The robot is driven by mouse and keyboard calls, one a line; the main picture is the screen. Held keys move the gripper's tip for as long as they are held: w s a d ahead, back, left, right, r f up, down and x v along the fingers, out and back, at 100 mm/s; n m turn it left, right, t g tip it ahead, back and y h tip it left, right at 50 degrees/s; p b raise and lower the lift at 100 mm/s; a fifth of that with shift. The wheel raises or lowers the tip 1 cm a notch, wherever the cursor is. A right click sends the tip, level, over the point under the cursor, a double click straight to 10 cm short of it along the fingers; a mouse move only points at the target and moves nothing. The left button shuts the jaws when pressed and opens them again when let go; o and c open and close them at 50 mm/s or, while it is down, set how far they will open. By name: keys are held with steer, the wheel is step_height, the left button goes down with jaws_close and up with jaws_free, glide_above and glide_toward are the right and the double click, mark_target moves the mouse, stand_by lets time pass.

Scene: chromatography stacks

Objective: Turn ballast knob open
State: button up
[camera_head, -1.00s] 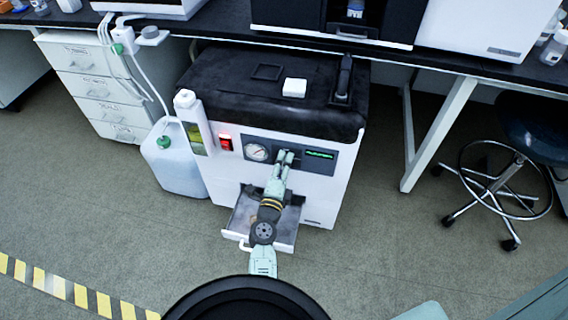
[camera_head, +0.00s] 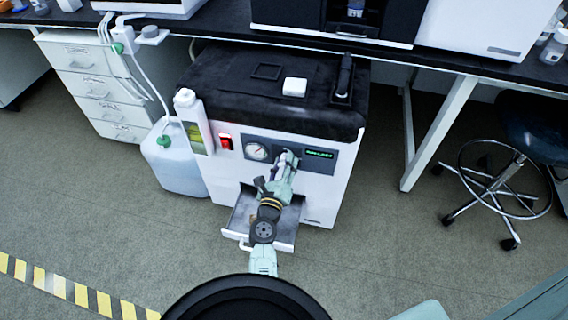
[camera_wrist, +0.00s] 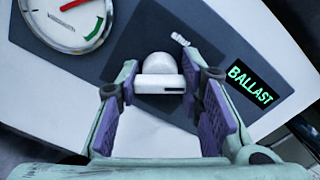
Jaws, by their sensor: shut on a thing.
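The ballast knob (camera_wrist: 160,75) is a pale round knob with a white bar across it, on the dark panel of the white pump cabinet (camera_head: 325,195). In the wrist view my gripper (camera_wrist: 160,88) has a purple-padded finger on each side of the bar and is shut on it. A dark slot shows at the bar's right end. A small white mark (camera_wrist: 180,39) is on the panel above and right of the knob. In the head view my gripper (camera_head: 288,158) reaches the panel and hides the knob. A green-lit display reading BALLAST (camera_wrist: 249,85) is right of the knob.
A pressure gauge (camera_head: 257,151) with a red needle and a lit red switch (camera_head: 226,142) are left of the knob. An open tray (camera_head: 240,222) juts out below my wrist. A white jug (camera_head: 175,165) stands left of the cabinet; a stool (camera_head: 500,180) is at right.

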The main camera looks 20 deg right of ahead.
mark_target(286, 135)
steer(key=m+b, duration=0.1)
steer(key=m, duration=0.5)
steer(key=shift+m, duration=0.3)
stand_by(0.4)
steer(key=o, duration=1.2)
steer(key=shift+r, duration=0.1)
step_height(286, 135, up, 10)
steer(key=shift+f, duration=0.1)
stand_by(0.3)
